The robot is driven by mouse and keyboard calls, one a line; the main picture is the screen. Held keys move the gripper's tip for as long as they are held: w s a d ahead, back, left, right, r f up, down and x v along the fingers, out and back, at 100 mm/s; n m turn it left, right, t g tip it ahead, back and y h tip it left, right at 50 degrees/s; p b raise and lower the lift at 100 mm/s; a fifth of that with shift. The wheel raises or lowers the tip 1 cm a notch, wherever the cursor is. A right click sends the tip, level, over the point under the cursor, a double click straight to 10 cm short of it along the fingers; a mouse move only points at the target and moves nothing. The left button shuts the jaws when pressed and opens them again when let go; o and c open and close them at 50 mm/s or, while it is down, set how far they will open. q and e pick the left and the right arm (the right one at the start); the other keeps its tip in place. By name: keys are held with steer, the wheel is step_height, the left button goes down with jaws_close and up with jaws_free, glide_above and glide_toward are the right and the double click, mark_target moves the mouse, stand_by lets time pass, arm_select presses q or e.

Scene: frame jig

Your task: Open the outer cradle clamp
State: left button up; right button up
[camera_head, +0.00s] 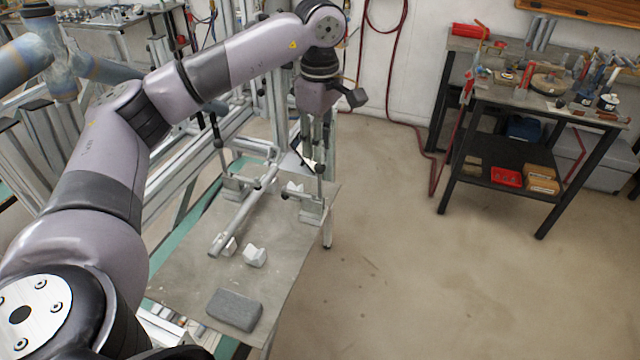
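My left gripper (318,138) points down over the far right part of the jig table, at an upright clamp. Its fingers are small and blend with the clamp parts, so I cannot tell whether they are open or touch the clamp. This clamp (312,206) has a grey base and an upright dark lever by the table's right edge. A second clamp (232,188) stands to the left, its dark lever upright. I cannot tell which is the outer cradle clamp. A grey tube assembly (238,222) lies between them. My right gripper is not in view.
White cradle blocks (255,257) and a dark grey block (234,309) sit on the near part of the jig table (185,270). Aluminium framing (180,165) stands behind and left. A tool-covered workbench (545,88) stands at the right. The floor between is clear.

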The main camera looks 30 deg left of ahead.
arm_select(q)
glide_above(320, 189)
steer(key=f+p, duration=0.1)
steer(key=f, duration=0.3)
steer(key=shift+a, duration=0.2)
step_height(320, 189, down, 8)
steer(key=shift+w+r+p, duration=0.15)
steer(key=shift+p, duration=0.7)
steer(key=shift+f, duration=0.7)
steer(key=c, duration=0.5)
jaws_close()
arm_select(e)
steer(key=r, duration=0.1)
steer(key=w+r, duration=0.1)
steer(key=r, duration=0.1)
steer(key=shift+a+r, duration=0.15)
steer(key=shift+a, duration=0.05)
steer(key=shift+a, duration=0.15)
